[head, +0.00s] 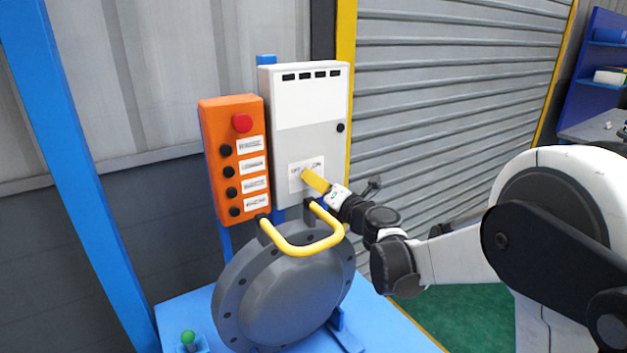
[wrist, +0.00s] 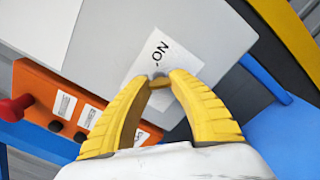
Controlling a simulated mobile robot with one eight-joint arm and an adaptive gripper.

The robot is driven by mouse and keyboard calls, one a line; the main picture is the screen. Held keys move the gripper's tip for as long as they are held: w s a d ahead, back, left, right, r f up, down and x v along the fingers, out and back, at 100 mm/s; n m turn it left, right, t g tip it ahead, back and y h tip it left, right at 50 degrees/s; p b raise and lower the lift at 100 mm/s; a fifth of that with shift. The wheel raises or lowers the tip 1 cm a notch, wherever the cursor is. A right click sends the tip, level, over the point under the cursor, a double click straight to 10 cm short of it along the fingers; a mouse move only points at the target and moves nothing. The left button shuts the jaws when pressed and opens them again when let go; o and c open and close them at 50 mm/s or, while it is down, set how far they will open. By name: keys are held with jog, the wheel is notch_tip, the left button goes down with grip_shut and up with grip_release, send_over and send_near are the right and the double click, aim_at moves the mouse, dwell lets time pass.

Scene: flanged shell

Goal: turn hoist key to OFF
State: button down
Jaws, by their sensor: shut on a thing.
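The hoist key is on a white OFF/ON label (head: 306,176) low on the front of the grey control cabinet (head: 308,132). My gripper (head: 307,174) has yellow fingers and reaches the label from the right. In the wrist view the fingertips (wrist: 160,82) are closed together on the small key (wrist: 158,76). The fingers cover most of the key, so its angle cannot be told. The ON lettering shows just past the fingertips on the label (wrist: 150,57) in the wrist view.
An orange button box (head: 235,160) with a red knob (head: 242,123) stands left of the cabinet. Below are a grey flanged shell (head: 285,295) and its yellow handle (head: 300,249), close under my gripper. A ribbed shutter (head: 450,90) is behind on the right.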

jog(key=shift+s+a+f, duration=0.1)
jog(key=shift+f, duration=0.05)
jog(key=c, duration=1.1)
grip_release()
jog(key=v, duration=1.2)
